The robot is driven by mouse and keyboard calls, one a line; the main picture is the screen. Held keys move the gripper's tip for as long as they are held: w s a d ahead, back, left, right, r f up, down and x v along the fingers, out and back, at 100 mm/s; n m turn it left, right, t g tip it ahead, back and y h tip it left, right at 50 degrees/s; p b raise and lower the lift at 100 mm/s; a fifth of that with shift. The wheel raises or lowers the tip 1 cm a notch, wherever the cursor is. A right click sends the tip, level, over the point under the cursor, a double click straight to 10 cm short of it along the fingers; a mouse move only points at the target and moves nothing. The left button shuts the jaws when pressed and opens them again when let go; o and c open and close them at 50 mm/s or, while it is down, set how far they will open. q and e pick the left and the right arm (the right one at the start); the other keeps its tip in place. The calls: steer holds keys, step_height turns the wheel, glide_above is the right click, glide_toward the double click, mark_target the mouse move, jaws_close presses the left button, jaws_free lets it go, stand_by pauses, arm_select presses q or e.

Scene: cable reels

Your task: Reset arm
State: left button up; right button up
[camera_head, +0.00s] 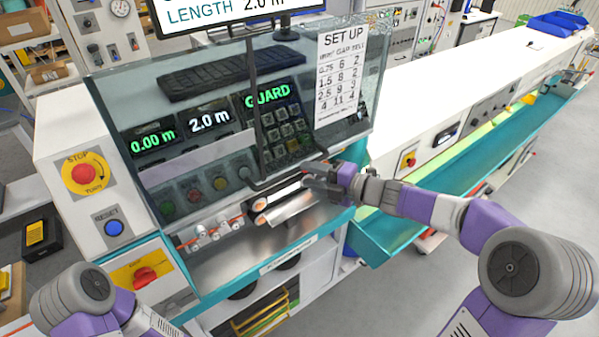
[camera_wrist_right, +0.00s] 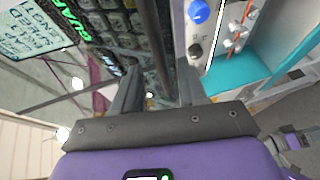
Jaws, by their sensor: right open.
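My right gripper (camera_head: 312,182) is in front of the cable machine, beside the lower edge of its clear guard (camera_head: 215,110). In the right wrist view its two fingers (camera_wrist_right: 158,82) are spread apart. A dark bar (camera_wrist_right: 155,45) of the guard passes between or just beyond them; I cannot tell whether it touches them. My right arm (camera_head: 435,205) reaches in from the right. My left arm (camera_head: 75,300) shows only at the lower left corner, and its gripper is out of the picture.
The machine's keypad (camera_head: 283,130) and displays sit behind the guard. A red stop button (camera_head: 83,174) and blue reset button (camera_head: 114,228) are at left. Metal rollers (camera_head: 285,207) lie below the gripper. A long teal-edged trough (camera_head: 440,205) runs right. Grey floor is open at lower right.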

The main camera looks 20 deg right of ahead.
steer(key=shift+v, duration=1.2)
steer(key=a+f+m+g+h+b, duration=0.1)
steer(key=a+f+m+h+b, duration=0.15)
steer(key=f+m, duration=1)
steer(key=a+f+m+g+h+b, duration=0.1)
steer(key=a+f+m+h+b, duration=0.25)
steer(key=f, duration=1.55)
steer(key=s+a+f+m+g+b, duration=0.2)
steer(key=s+f+m, duration=0.4)
steer(key=s+f, duration=0.5)
steer(key=s+a+f+m+g+b, duration=0.2)
steer(key=s+f+m+g+b, duration=0.2)
steer(key=s+f, duration=0.8)
steer(key=m+g, duration=0.2)
steer(key=g, duration=0.1)
steer(key=shift+a+f+m+h, duration=0.3)
steer(key=shift+f+h, duration=0.1)
